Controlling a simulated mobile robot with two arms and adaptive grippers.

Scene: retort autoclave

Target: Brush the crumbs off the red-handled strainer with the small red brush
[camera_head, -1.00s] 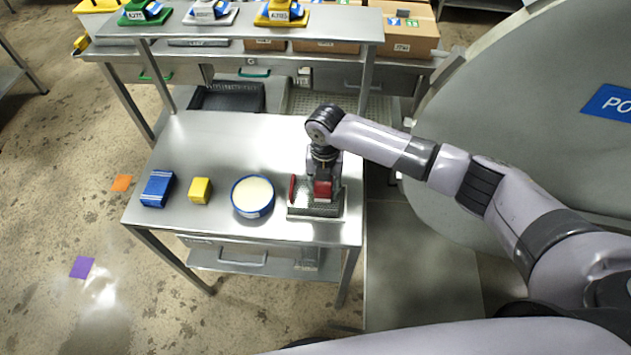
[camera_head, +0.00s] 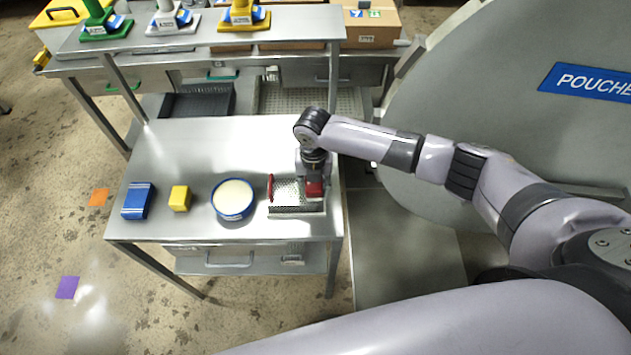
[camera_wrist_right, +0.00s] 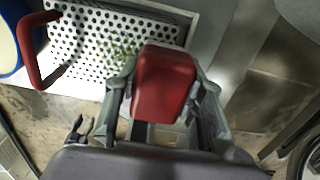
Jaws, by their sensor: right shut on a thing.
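The strainer (camera_head: 284,190) is a perforated metal tray with a red handle (camera_head: 270,188) on its left side. It lies on the steel table near the front right corner. In the right wrist view, small green crumbs (camera_wrist_right: 122,47) lie on the strainer's perforated face (camera_wrist_right: 85,45). My right gripper (camera_head: 313,178) is shut on the small red brush (camera_head: 314,188) over the strainer's right part. The brush (camera_wrist_right: 163,85) is between the fingers in the wrist view. Its bristles are hidden, so I cannot tell if they touch. My left gripper is out of view.
Left of the strainer on the steel table (camera_head: 225,140) stand a blue-rimmed round container (camera_head: 233,198), a yellow block (camera_head: 180,198) and a blue box (camera_head: 138,201). The table's back half is clear. A large grey round door (camera_head: 500,120) stands at the right.

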